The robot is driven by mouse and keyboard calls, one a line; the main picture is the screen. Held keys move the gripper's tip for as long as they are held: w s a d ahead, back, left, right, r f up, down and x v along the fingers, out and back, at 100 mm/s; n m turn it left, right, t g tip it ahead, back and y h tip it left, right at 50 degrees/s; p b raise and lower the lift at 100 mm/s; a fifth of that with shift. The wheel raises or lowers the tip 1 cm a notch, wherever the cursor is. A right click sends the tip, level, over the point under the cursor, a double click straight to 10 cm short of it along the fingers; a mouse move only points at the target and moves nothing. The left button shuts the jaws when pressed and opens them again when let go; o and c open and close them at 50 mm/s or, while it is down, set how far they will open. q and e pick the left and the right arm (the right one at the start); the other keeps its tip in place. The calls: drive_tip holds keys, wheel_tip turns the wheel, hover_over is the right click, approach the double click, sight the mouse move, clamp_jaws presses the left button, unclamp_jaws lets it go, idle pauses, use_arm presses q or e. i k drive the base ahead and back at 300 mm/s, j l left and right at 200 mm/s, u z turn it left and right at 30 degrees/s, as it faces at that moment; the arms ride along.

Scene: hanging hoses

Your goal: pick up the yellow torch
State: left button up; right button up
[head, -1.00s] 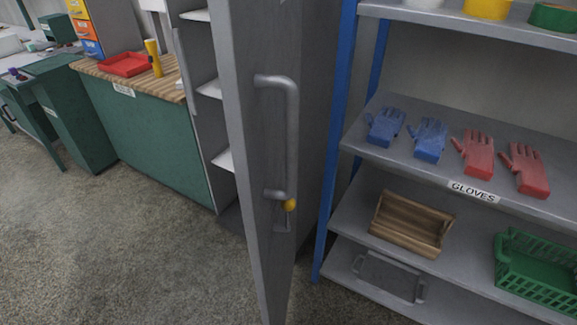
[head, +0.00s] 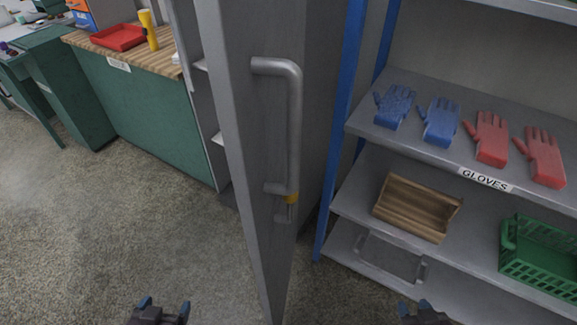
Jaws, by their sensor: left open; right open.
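The yellow torch (head: 149,30) stands upright on the wooden top of a green cabinet at the upper left of the head view, just right of a red tray. My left gripper (head: 163,308) shows at the bottom edge, left of the grey door, open and empty. My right gripper (head: 425,307) shows at the bottom edge to the right, open and empty. Both are far from the torch and touch nothing that I can see.
An open grey cabinet door (head: 240,150) with a long handle (head: 294,130) stands in the middle, close to me. The red tray (head: 119,37) lies on the wooden top. Right, a shelf holds blue gloves (head: 394,106), red gloves (head: 489,138), a wooden crate (head: 416,207) and a green basket (head: 540,250). Floor at left is clear.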

sight(144, 16)
drive_tip(key=j+z, duration=0.1)
drive_tip(key=j, duration=0.25)
drive_tip(key=k+j+z, duration=0.15)
drive_tip(key=j, duration=0.2)
drive_tip(key=j+z, duration=0.1)
drive_tip(key=j, duration=0.2)
drive_tip(key=j+z, duration=0.65)
drive_tip(key=j, duration=0.15)
drive_tip(key=j+z, duration=0.5)
drive_tip(key=j, duration=0.3)
drive_tip(key=i+j+z, duration=0.1)
drive_tip(key=j, duration=0.8)
drive_tip(key=j+u, duration=0.1)
drive_tip(key=j, duration=1.65)
drive_tip(key=k, duration=0.05)
